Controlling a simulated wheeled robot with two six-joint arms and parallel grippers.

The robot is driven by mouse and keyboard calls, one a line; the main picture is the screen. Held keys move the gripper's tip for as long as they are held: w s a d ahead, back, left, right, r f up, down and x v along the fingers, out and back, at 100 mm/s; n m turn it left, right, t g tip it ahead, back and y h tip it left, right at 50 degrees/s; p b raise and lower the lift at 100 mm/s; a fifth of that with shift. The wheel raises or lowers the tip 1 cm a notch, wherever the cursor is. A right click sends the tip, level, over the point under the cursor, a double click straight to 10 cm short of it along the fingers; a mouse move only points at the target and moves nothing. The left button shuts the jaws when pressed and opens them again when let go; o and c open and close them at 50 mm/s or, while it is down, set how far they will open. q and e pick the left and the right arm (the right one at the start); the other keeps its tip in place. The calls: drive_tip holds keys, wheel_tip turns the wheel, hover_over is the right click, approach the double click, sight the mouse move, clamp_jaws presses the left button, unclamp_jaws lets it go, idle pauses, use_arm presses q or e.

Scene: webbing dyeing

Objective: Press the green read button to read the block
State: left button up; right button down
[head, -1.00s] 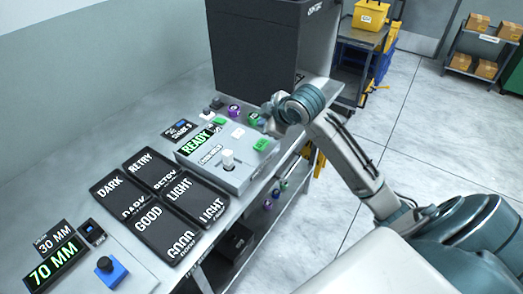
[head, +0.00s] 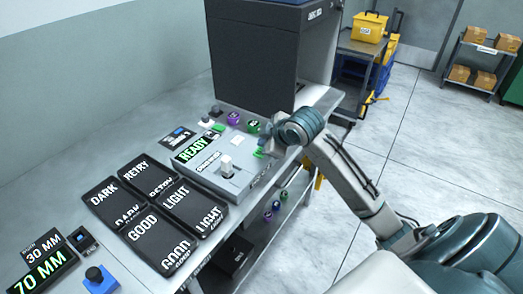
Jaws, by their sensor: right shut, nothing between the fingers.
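The grey reader box (head: 244,178) stands on the bench with a lit green "READY" display (head: 194,150). A small white block (head: 226,163) stands on its top. A green button (head: 258,154) is at the box's right end, partly covered by my right gripper. My right gripper (head: 265,143) is shut and empty, its tip at or just above the green button. I cannot tell if it touches. My left gripper is out of view.
Black trays (head: 145,238) labelled DARK, RETRY, GOOD and LIGHT lie left of the box. A large dark cabinet (head: 255,65) stands behind it. Purple (head: 233,118) and green (head: 253,127) round items sit between. A blue button box (head: 101,281) is at front left.

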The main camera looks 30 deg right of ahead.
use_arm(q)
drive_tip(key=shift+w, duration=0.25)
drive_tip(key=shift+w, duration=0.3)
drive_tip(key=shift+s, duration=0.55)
use_arm(e)
drive_tip(key=shift+f, duration=0.1)
drive_tip(key=shift+f, duration=0.25)
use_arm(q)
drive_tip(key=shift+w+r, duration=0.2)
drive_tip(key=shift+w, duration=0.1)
use_arm(e)
drive_tip(key=shift+f, duration=0.1)
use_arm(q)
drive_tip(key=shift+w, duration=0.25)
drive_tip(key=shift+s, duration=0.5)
use_arm(e)
drive_tip(key=shift+f, duration=0.45)
